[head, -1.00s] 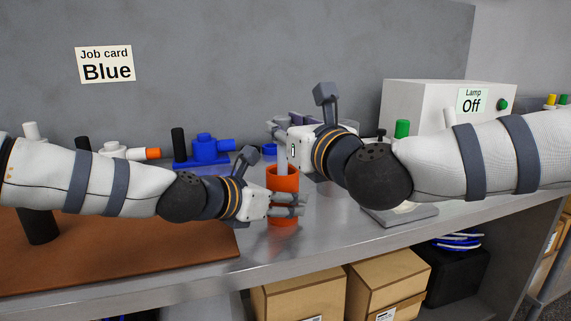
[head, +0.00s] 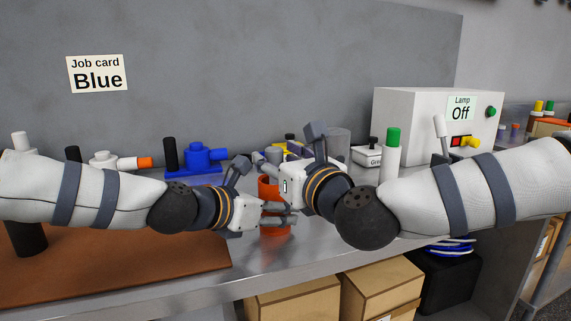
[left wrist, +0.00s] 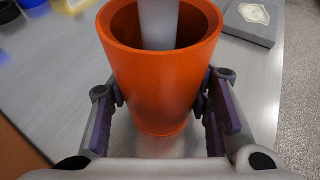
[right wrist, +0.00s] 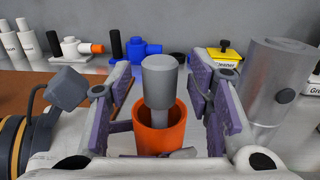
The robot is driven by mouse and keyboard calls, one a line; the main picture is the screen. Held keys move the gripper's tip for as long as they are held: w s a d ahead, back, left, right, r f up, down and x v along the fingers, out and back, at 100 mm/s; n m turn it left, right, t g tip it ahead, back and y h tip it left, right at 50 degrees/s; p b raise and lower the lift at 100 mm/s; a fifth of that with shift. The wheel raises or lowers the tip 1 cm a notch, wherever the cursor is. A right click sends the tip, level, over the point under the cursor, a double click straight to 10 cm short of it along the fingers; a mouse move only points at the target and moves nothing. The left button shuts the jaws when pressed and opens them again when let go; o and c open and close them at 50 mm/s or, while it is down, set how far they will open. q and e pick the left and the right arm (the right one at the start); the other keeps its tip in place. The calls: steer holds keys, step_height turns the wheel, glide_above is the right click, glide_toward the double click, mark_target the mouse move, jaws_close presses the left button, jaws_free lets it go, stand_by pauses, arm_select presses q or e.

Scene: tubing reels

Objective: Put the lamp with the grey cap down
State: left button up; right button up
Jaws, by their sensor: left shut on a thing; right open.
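The lamp with the grey cap (right wrist: 160,80) stands upright in the orange cup (right wrist: 160,128), its narrower stem going down inside. In the left wrist view the lamp (left wrist: 158,22) is inside the cup's mouth; its lower end is hidden. My left gripper (left wrist: 163,110) is shut on the orange cup, one finger on each side; it also shows in the head view (head: 284,214). My right gripper (right wrist: 160,95) is open, its fingers on both sides of the lamp and apart from it. In the head view my right gripper (head: 266,160) is above the cup.
A silver cylinder (right wrist: 272,85) stands close to the right finger. A yellow box (right wrist: 223,55) and blue fixture (head: 203,155) are behind. A green-capped white cylinder (head: 391,150) and the lamp-sign box (head: 430,125) are to the right. A brown mat (head: 120,262) lies left.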

steer(key=v, duration=1.2)
steer(key=shift+f, duration=0.1)
arm_select(q)
steer(key=o, duration=1.2)
steer(key=shift+o, duration=0.2)
